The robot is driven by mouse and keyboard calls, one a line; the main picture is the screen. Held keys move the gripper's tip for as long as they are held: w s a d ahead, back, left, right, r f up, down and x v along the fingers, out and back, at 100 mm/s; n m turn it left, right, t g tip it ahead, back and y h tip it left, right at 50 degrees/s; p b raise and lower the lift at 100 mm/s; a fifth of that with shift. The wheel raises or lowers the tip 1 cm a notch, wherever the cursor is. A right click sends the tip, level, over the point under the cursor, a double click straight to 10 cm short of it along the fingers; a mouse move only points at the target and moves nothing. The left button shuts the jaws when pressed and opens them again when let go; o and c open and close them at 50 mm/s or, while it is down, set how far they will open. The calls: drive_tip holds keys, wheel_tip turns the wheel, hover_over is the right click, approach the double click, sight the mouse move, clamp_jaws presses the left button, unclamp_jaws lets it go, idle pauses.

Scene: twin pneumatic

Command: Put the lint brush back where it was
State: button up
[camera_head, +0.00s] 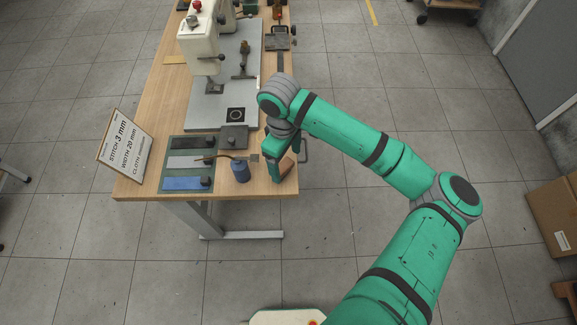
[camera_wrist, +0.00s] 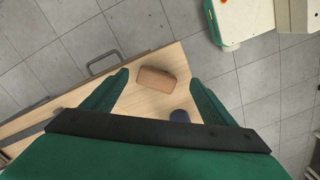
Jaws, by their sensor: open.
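I cannot tell for sure which thing is the lint brush.
The mat (camera_head: 167,166) holds dark, grey and blue strips. A sign (camera_head: 126,145) stands at the left edge. A white sewing machine (camera_head: 200,42) stands on a grey plate (camera_head: 205,115).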

sight(286, 167)
wheel_tip(286, 167, up, 7)
drive_tip(key=shift+w+f, duration=0.2)
drive_tip(key=shift+w, duration=0.1)
idle(0.4)
